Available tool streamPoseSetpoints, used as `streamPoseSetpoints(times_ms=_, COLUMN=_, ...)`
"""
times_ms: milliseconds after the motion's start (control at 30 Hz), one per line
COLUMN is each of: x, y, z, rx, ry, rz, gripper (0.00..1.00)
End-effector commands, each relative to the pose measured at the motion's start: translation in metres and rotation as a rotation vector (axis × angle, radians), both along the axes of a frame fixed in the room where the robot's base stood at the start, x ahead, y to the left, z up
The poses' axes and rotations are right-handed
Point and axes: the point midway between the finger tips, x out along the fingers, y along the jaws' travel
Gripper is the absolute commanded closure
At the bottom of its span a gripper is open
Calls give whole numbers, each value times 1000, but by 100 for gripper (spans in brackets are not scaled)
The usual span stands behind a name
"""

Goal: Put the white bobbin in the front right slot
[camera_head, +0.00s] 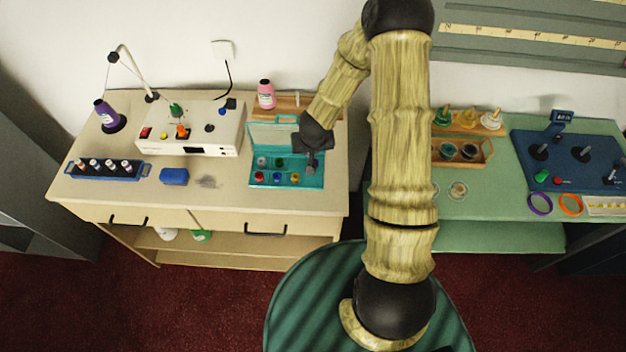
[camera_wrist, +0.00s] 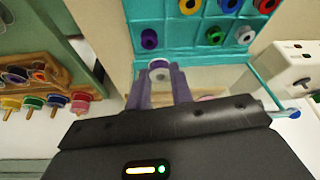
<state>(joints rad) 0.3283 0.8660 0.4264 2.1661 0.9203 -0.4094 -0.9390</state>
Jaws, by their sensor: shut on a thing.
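My gripper (camera_wrist: 160,82) is shut on the white bobbin (camera_wrist: 158,64), which shows between its two fingertips in the wrist view. The teal case (camera_head: 252,147) stands open on the beige counter, its lid raised at the back. In the head view, my gripper (camera_head: 312,168) is over the right part of the case, and the bobbin is hard to make out there. The front row holds red (camera_head: 259,177), blue (camera_head: 277,178) and yellow (camera_head: 295,178) bobbins from left to right. The front right slot (camera_wrist: 148,8) looks empty in the wrist view. A purple bobbin (camera_wrist: 149,39) sits behind it.
A white control box (camera_head: 190,130) and a blue block (camera_head: 174,177) are left of the case. A pink bottle (camera_head: 266,96) stands behind it. A green table (camera_head: 480,208) with wooden spool racks (camera_head: 463,152) is to the right, beyond a gap.

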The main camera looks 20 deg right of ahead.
Motion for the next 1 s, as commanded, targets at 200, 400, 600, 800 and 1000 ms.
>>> streamPoseSetpoints(times_ms=200, x=-9, y=-4, z=3, rx=-3, ry=-6, rz=-338, gripper=98)
streamPoseSetpoints(times_ms=400, x=-19, y=-4, z=12, rx=-2, ry=-7, rz=-596, gripper=98)
streamPoseSetpoints(times_ms=600, x=-30, y=2, z=19, rx=1, ry=-6, rz=-806, gripper=98)
streamPoseSetpoints(times_ms=800, x=-39, y=12, z=24, rx=-1, ry=-2, rz=-952, gripper=98)
streamPoseSetpoints(times_ms=1000, x=-41, y=13, z=26, rx=-2, ry=-1, rz=-985, gripper=98)
